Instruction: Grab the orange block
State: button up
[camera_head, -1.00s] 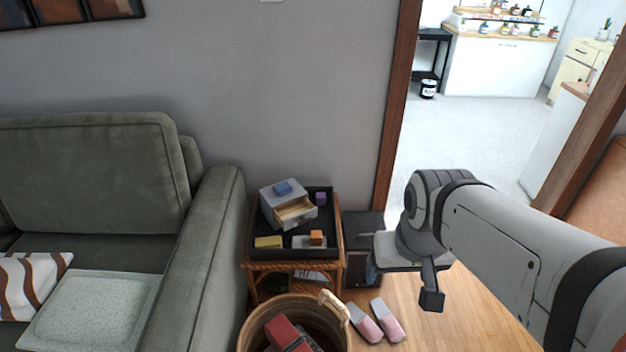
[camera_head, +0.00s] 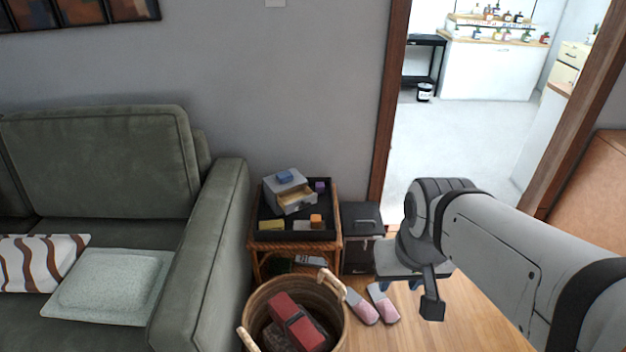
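The orange block (camera_head: 316,220) is small and sits near the right front of the black tray (camera_head: 263,212) on the wicker side table (camera_head: 252,246). It appears to be on or against a pale flat piece. My gripper (camera_head: 408,284) is to the right of the side table and lower in the picture, apart from the block.
On the tray are a grey box with an open drawer (camera_head: 291,200), a blue block (camera_head: 285,176), a purple block (camera_head: 320,186) and a yellow block (camera_head: 271,225). A basket (camera_head: 262,301), pink slippers (camera_head: 382,303), a black bin (camera_head: 360,222) and the green sofa (camera_head: 216,240) surround the table.

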aim_at(316, 220)
jog(key=z, duration=2.4)
jog(key=i, duration=1.55)
jog(key=u, duration=1.5)
jog(key=k, duration=0.1)
jog(key=u, duration=1.95)
jog(key=i, duration=0.75)
